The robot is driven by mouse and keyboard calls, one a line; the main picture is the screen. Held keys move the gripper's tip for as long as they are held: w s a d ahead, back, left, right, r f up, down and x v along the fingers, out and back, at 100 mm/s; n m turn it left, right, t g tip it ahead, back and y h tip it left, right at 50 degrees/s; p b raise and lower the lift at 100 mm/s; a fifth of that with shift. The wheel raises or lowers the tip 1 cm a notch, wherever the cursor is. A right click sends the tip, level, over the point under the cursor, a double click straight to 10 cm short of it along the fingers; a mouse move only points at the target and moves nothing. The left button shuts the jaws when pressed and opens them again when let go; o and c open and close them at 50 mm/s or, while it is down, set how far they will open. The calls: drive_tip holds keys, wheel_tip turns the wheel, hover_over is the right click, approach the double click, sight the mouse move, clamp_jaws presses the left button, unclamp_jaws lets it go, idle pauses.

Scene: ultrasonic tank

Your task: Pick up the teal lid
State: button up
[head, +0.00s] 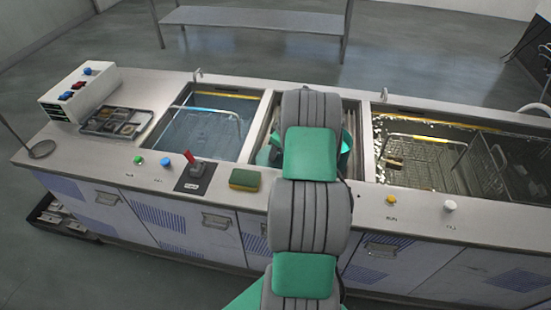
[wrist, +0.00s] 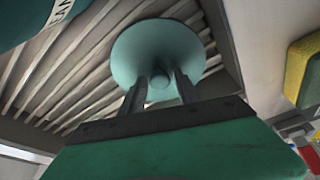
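The teal lid (wrist: 158,48) is a round disc with a small knob, lying over the ribbed floor of the middle basin in the wrist view. In the head view only a teal edge of it (head: 266,154) seems to show left of my arm. My gripper (wrist: 161,86) has its two dark fingers apart, one on each side of the knob, with a narrow gap visible at each side. It is hidden behind my arm in the head view.
A teal labelled container (wrist: 30,20) stands close beside the lid; its side shows right of my arm (head: 346,150). A sponge (head: 244,180) and red lever (head: 196,168) sit on the front counter. Water-filled tanks lie left (head: 205,130) and right (head: 430,165).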

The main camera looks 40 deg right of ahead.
clamp_jaws()
drive_tip(key=shift+r, duration=0.1)
idle(0.3)
